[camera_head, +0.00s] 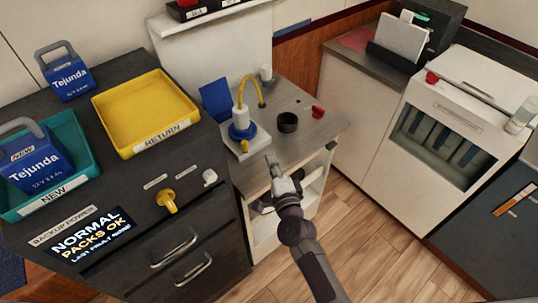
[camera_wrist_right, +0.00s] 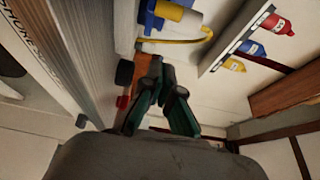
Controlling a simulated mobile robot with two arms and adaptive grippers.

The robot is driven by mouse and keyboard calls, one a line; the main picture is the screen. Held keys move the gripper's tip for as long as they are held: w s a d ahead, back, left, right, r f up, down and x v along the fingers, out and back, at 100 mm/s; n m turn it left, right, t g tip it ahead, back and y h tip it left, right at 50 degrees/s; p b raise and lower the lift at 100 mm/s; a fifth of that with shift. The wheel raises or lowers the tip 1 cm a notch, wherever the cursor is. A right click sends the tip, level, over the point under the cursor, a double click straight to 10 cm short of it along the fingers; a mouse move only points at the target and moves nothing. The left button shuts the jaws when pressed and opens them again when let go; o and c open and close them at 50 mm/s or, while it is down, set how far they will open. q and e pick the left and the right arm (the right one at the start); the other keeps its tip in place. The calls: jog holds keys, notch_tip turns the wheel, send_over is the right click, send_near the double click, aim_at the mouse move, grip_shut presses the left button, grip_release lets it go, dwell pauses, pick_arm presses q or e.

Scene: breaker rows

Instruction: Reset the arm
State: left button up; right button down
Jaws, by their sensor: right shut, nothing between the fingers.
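My right arm comes up from the bottom of the head view. Its right gripper (camera_head: 271,163) is shut and empty, just off the front edge of the grey-topped side counter (camera_head: 312,133). In the wrist view the dark green fingers of the right gripper (camera_wrist_right: 163,70) are close together with nothing between them. My left gripper is not in view.
The counter bears a blue-and-white device (camera_head: 242,130) with a yellow hose, a black cup (camera_head: 288,122) and a red item (camera_head: 318,112). Left stands a dark cabinet with a yellow tray (camera_head: 146,110) and teal tray (camera_head: 85,178). Open wooden floor (camera_head: 375,235) lies right of the arm.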

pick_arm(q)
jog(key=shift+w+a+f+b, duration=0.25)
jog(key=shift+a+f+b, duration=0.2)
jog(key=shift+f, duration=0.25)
pick_arm(e)
jog(key=s, duration=0.7)
jog(key=shift+a, duration=0.2)
